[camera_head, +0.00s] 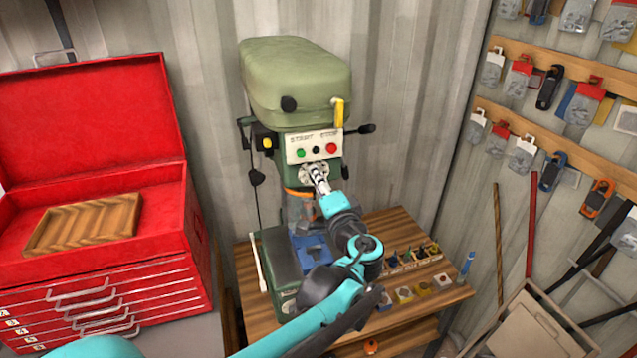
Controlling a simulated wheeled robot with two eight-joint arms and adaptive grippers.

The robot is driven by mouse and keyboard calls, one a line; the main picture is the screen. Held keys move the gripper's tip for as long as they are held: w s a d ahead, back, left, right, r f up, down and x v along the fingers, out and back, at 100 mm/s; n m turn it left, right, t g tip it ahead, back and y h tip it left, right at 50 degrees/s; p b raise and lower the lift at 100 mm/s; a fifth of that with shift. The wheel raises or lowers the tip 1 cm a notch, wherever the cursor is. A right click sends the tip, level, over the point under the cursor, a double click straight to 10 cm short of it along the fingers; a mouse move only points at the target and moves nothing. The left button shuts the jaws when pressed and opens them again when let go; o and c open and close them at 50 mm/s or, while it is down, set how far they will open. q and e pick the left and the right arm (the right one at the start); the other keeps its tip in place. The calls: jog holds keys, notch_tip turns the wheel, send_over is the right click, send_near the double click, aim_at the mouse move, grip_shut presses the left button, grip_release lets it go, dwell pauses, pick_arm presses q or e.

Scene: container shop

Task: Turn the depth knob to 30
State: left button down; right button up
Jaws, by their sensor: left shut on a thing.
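A green drill press (300,85) stands on a wooden table against the corrugated wall. Its front panel (313,147) has a green, a black and a red button. Below the panel is a pale round dial (306,174), which I take to be the depth knob. My left gripper (318,175) is at this dial and shut on it. The gripper covers much of the dial, so its marks and setting cannot be read. My right gripper does not show.
An open red tool chest (95,270) with a wooden tray (85,222) stands at the left. The wooden table (400,225) holds small bits and coloured blocks. Tools hang on the right wall. A beige bin (525,325) is at the lower right.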

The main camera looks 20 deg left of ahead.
pick_arm(q)
jog(key=n+b, duration=0.1)
jog(key=n, duration=0.8)
jog(key=shift+n, duration=0.3)
jog(key=shift+f, duration=0.1)
dwell(0.4)
jog(key=c, duration=1.2)
grip_release()
jog(key=v, duration=1.2)
